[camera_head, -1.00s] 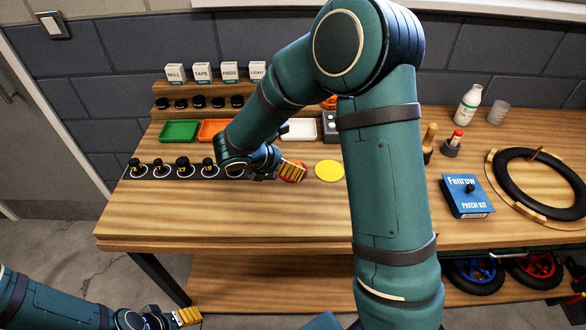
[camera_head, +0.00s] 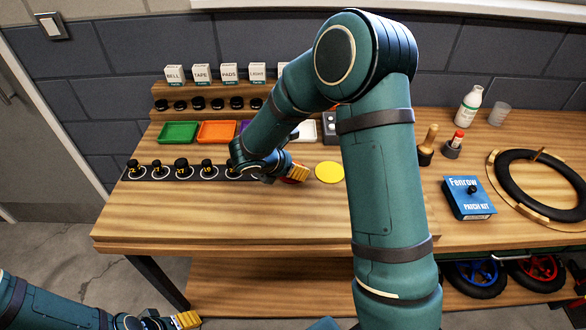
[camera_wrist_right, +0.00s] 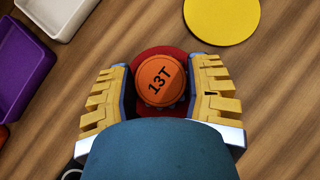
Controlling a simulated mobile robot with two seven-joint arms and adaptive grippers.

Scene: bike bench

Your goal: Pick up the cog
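An orange round cog piece marked 13T (camera_wrist_right: 160,80) stands on a red disc (camera_wrist_right: 150,57) in the right wrist view. My right gripper (camera_wrist_right: 157,88) is open, with one yellow ridged finger on each side of the cog. Small gaps show between the fingers and the cog. In the head view the right gripper (camera_head: 297,173) is low over the bench, left of the yellow disc (camera_head: 330,172), and mostly hides the cog. My left gripper (camera_head: 188,320) is at the lower left, off the bench; its finger opening is unclear.
Several black-topped pieces (camera_head: 182,167) stand in a row to the left. Green (camera_head: 179,132) and orange (camera_head: 216,132) trays lie behind them. A blue patch kit box (camera_head: 468,197) and a black tyre (camera_head: 506,177) are at the right. The bench front is clear.

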